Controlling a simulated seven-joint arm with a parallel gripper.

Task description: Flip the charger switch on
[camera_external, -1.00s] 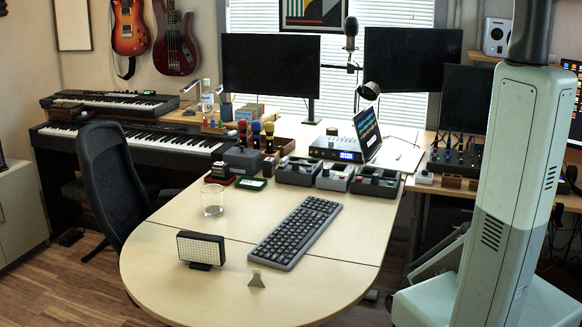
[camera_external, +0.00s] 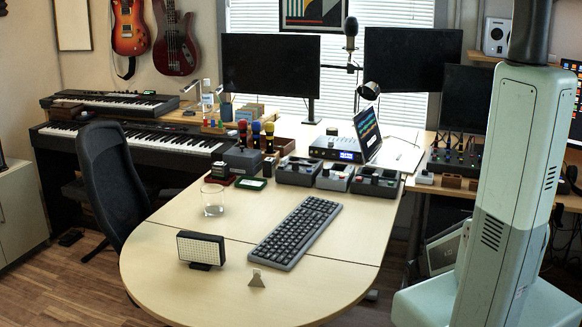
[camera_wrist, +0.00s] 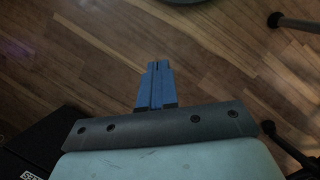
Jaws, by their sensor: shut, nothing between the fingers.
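Several dark, box-like units stand in a row at the back of the desk in the external view: a left one (camera_external: 298,172), a middle one (camera_external: 336,178) and a right one (camera_external: 375,184). They look like chargers or docks. A switch on them is too small to make out, and I cannot tell which one is the charger. My gripper (camera_wrist: 158,65) shows in the wrist view with its blue fingers together and empty, above the wooden floor. It is not visible in the external view, and no charger shows in the wrist view.
The desk's front end has free room.

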